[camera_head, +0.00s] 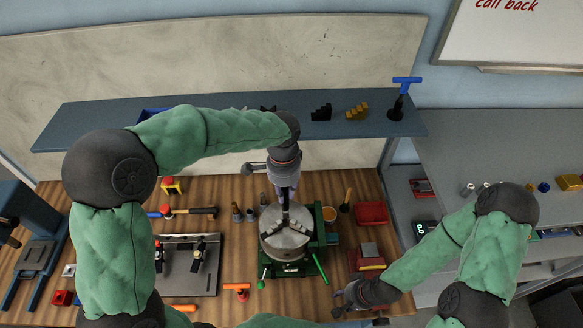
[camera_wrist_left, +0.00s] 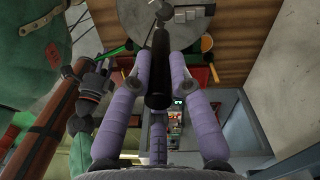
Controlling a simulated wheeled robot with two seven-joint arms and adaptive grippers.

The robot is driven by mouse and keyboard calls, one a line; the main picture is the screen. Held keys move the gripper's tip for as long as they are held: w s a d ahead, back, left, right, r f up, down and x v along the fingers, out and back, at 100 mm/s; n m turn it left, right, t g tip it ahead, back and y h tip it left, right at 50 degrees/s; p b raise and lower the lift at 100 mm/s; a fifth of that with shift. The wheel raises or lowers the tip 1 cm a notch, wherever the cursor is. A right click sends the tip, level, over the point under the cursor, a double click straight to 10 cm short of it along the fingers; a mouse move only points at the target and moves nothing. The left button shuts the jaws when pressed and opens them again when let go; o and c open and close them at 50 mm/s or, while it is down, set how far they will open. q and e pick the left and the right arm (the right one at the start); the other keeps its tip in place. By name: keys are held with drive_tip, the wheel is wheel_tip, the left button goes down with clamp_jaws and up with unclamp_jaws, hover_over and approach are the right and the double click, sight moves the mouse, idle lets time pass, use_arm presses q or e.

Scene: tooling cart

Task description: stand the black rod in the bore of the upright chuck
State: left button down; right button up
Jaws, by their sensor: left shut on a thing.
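The black rod (camera_head: 285,206) hangs roughly upright from my left gripper (camera_head: 285,186). In the left wrist view the rod (camera_wrist_left: 158,70) lies between the two purple fingers of my left gripper (camera_wrist_left: 155,82), which is shut on it. The grey round chuck (camera_head: 272,244) stands upright on a green base below the gripper. The rod's lower end appears over the middle of the chuck face; I cannot tell whether it is above or inside the bore, which the rod hides. My right gripper (camera_head: 345,300) is low at the right front, apart from the chuck; its finger opening is unclear.
A green-handled lever (camera_head: 262,277) sticks out at the chuck's front left. A red bin (camera_head: 371,213) and an orange-rimmed cup (camera_head: 329,214) stand to its right. A hammer (camera_head: 190,211) and a metal plate with black clamps (camera_head: 208,278) lie left. A shelf (camera_head: 230,128) runs behind.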

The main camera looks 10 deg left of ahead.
sight(336, 304)
use_arm(q)
drive_tip(key=shift+w+f, duration=0.15)
drive_tip(key=shift+w, duration=0.15)
drive_tip(key=shift+s+f+b, duration=0.25)
drive_tip(key=shift+f+b, duration=0.35)
use_arm(e)
drive_tip(key=shift+w+f, duration=0.1)
drive_tip(key=shift+f, duration=0.5)
use_arm(q)
wheel_tip(336, 304, down, 2)
drive_tip(key=shift+w+f+b, duration=0.1)
drive_tip(key=shift+w+b, duration=0.05)
drive_tip(key=shift+b, duration=0.6)
use_arm(e)
drive_tip(key=shift+w+f, duration=0.15)
drive_tip(key=shift+f, duration=0.65)
use_arm(q)
drive_tip(key=shift+f+b, duration=0.4)
drive_tip(key=shift+f, duration=0.1)
use_arm(e)
drive_tip(key=shift+f, duration=0.35)
use_arm(q)
drive_tip(key=shift+f, duration=0.45)
use_arm(e)
drive_tip(key=shift+f, duration=0.15)
